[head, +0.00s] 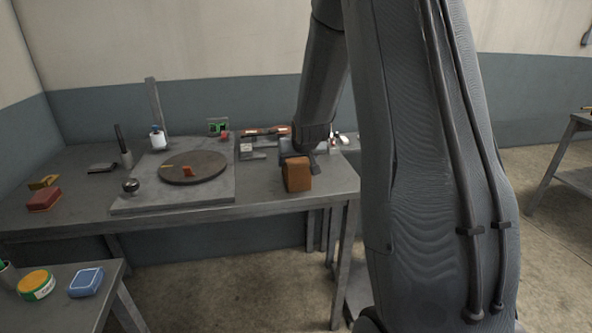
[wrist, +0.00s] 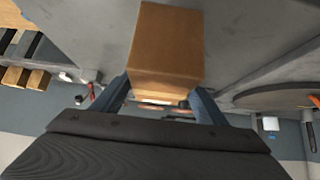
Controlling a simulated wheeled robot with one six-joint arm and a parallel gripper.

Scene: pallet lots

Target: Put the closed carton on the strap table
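The closed carton (head: 298,175) is a small brown box near the right front edge of the long grey table (head: 262,190). My gripper (head: 296,157) comes down from above and behind it. In the wrist view the carton (wrist: 168,48) sits between the two blue-grey fingers, which meet its sides, so the gripper looks shut on it. I cannot tell whether the carton rests on the tabletop or hangs just above it. Which table is the strap table is not marked in these views.
A dark round turntable (head: 193,167) on a grey plate takes up the long table's middle. Small tools (head: 265,133) lie behind the carton. A low table (head: 60,307) with a green-yellow tin (head: 36,285) and a blue box (head: 86,282) stands front left. Another table (head: 565,168) is far right.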

